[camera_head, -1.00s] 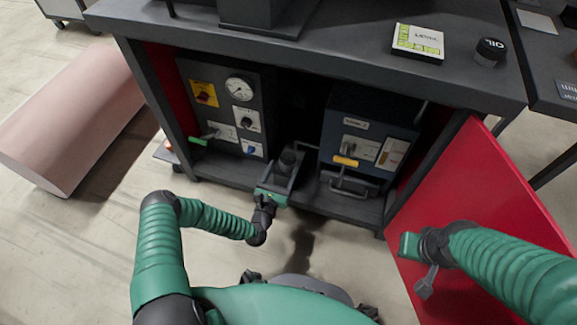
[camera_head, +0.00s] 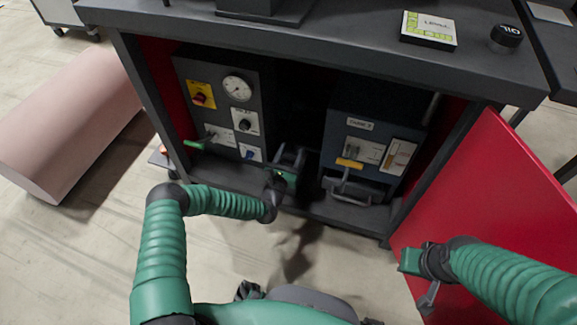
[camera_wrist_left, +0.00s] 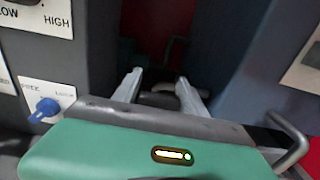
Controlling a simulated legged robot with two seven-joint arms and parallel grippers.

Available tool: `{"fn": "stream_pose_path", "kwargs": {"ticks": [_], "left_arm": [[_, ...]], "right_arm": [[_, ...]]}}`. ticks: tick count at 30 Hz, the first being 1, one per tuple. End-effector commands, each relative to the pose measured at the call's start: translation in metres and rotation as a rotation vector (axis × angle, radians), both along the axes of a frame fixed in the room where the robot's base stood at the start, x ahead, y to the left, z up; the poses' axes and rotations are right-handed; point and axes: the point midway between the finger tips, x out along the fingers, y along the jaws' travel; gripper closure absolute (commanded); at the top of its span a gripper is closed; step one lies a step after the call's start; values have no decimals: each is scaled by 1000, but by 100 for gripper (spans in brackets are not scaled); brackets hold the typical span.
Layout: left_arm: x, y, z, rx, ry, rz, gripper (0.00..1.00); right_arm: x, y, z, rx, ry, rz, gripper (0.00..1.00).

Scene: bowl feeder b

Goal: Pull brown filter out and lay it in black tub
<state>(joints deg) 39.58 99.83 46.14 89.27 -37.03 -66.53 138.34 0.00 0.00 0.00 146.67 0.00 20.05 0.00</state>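My left gripper (camera_head: 288,160) reaches into the dark gap between the grey control panel and the blue unit inside the cabinet. In the left wrist view its two pale fingers (camera_wrist_left: 160,90) stand apart, pointing into the gap. A dark rounded thing (camera_wrist_left: 160,98) shows between them; I cannot tell whether they touch it or whether it is the filter. No clearly brown filter shows. I cannot make out a black tub. My right gripper (camera_head: 408,261) is in front of the red door at the right; its fingers cannot be made out.
The grey panel (camera_head: 222,110) with gauge and knobs stands left of the gap, the blue unit (camera_head: 365,150) with a handle right of it. The red door (camera_head: 490,200) is open.

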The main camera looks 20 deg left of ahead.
Motion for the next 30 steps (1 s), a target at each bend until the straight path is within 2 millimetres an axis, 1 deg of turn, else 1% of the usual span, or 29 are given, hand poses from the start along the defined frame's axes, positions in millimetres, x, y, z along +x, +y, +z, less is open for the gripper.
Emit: {"fn": "stream_pose_path", "kwargs": {"ticks": [1,10,11,16,18,20,24,27,30], "left_arm": [[0,0,0,0,0,0,58],[0,0,0,0,0,0,98],[0,0,0,0,0,0,99],[0,0,0,0,0,0,99],[0,0,7,0,0,0,99],[0,0,18,-1,-1,0,99],[0,0,56,0,-2,0,99],[0,0,80,-1,-1,0,99],[0,0,94,0,0,0,99]], "right_arm": [[0,0,0,0,0,0,100],[0,0,0,0,0,0,100],[0,0,0,0,0,0,100],[0,0,0,0,0,0,100],[0,0,5,0,0,0,100],[0,0,14,0,0,0,100],[0,0,41,0,0,0,100],[0,0,56,0,0,0,100],[0,0,65,0,0,0,100]]}}
